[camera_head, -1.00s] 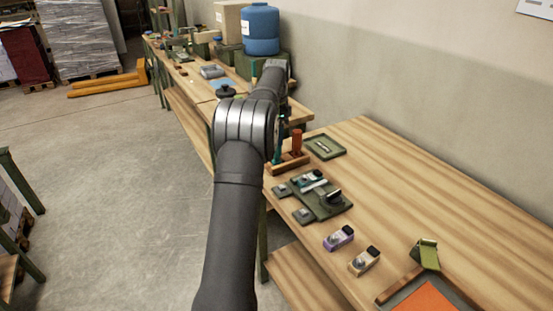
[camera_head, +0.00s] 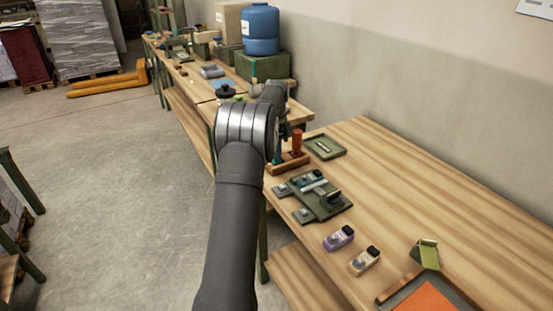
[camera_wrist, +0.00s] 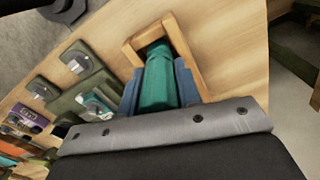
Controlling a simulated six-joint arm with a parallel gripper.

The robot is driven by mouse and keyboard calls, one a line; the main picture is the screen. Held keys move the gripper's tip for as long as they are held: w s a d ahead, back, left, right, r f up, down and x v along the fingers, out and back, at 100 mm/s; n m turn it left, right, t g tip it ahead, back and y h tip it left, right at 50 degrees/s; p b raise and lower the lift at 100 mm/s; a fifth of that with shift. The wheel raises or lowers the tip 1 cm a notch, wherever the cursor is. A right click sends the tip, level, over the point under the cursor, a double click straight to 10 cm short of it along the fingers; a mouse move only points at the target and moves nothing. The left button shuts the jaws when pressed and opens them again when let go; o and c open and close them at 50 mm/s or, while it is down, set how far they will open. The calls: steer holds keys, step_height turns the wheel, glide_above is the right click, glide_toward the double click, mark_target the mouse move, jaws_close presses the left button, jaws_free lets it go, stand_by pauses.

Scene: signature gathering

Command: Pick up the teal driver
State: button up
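The teal driver (camera_wrist: 160,85) stands in a wooden rack (camera_wrist: 186,48) in the wrist view, its far end in the rack's dark opening. My gripper (camera_wrist: 160,88) has its two blue-grey fingers on either side of the teal handle, very close to it. I cannot tell whether they press on it. In the head view only a sliver of teal (camera_head: 277,156) shows beside my arm, and my fingers are mostly hidden. The rack (camera_head: 290,164) there also holds an upright red-orange driver (camera_head: 297,142).
A green tray (camera_head: 325,147) lies just right of the rack. A dark green fixture (camera_head: 320,205) with small parts sits nearer. Purple (camera_head: 339,239) and tan (camera_head: 364,261) devices lie closer still.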

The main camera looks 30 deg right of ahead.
steer(key=shift+c, duration=1.2)
